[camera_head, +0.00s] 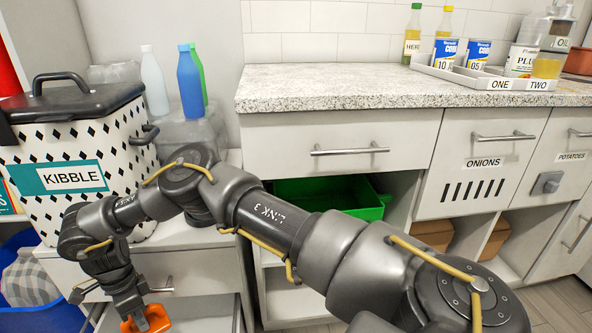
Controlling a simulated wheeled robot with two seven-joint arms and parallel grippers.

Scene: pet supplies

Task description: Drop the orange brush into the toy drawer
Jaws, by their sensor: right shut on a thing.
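My right arm reaches across the view from the lower right. Its gripper (134,309) points down at the bottom left and is shut on the orange brush (156,319), which the bottom edge of the view partly cuts off. Below and behind it, a pale open drawer (205,312) shows under the cabinet on the left. No toy label on it can be read here. The brush appears over this drawer; its exact height above it is hard to tell. My left gripper is not in view.
A KIBBLE bin (115,130) and bottles (188,85) stand on the left cabinet. A closed drawer front (195,275) is above the open one. A blue bin (40,318) is at far left. A green box (330,195) sits on a shelf under the granite counter (340,88).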

